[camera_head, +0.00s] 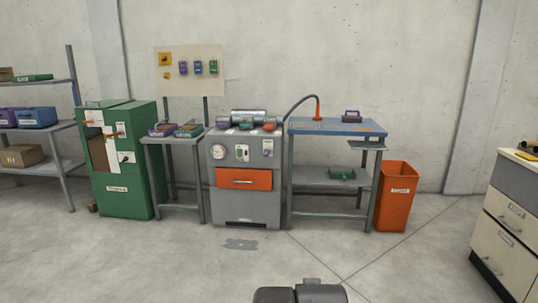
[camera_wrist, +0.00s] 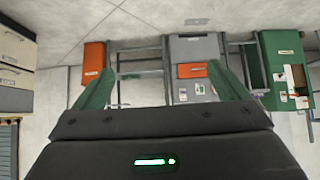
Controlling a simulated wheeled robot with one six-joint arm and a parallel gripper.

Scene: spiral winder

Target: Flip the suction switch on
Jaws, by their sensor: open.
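No label that I can read marks the suction switch. The grey machine (camera_head: 246,205) stands against the wall, and its front carries a round gauge (camera_head: 218,153), a small white plate with a green part (camera_head: 242,153) and a pale plate with a purple part (camera_head: 267,148). Whether one of these is the switch, and its position, is too small to tell. The green cabinet (camera_head: 130,190) also has red-handled parts and a dark fitting on its front. My gripper (camera_wrist: 162,60) is open and empty in the wrist view, its green fingers apart, well away from the machine.
A blue-topped table (camera_head: 335,127) with an orange-based hose (camera_head: 318,110) stands right of the machine, beside an orange bin (camera_head: 396,197). A small table (camera_head: 172,140) stands left. A drawer cabinet (camera_head: 508,225) is at the right edge. The floor in front is clear.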

